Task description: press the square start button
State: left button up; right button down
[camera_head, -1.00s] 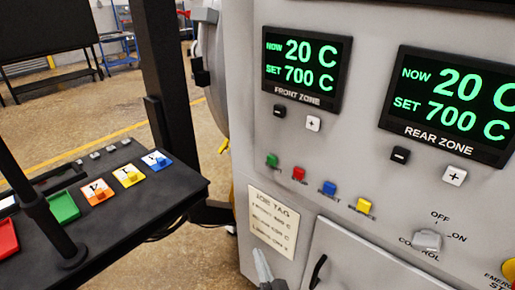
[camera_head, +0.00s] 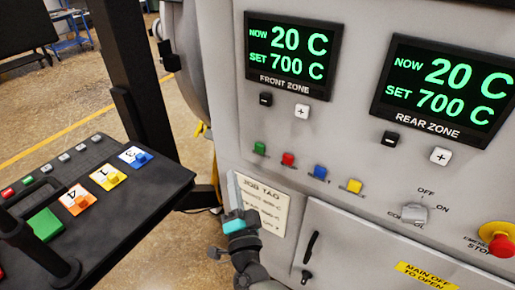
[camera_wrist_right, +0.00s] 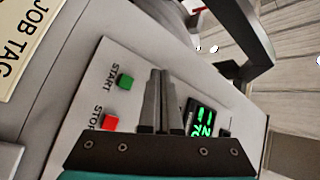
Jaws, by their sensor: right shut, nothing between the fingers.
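My right gripper (camera_head: 233,178) is in front of the panel, below the green button and over the left edge of the job tag. In the right wrist view, its fingers (camera_wrist_right: 158,72) are closed together and empty, right of the green button in the picture. Contact is not visible. My left gripper is not in view.
Red (camera_head: 288,159), blue (camera_head: 320,172) and yellow (camera_head: 354,186) buttons continue the row. A job tag (camera_head: 268,212) is below. A control switch (camera_head: 413,214) and a red emergency stop (camera_head: 497,238) are at right. A black console (camera_head: 120,215) with coloured buttons stands at left.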

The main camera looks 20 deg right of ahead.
aim_at(254, 146)
jog(key=w+d+b, duration=0.1)
jog(key=w+d, duration=0.4)
jog(key=d, duration=0.2)
jog(key=shift+w+b, duration=0.2)
jog(key=shift+b, duration=0.1)
dwell(1.9)
jog(key=shift+w+d, duration=0.25)
jog(key=shift+w+d, duration=0.3)
jog(key=shift+d, duration=0.1)
dwell(0.8)
dwell(0.3)
jog(key=shift+s+a, duration=0.55)
jog(key=shift+a, duration=0.15)
jog(key=shift+a, duration=0.1)
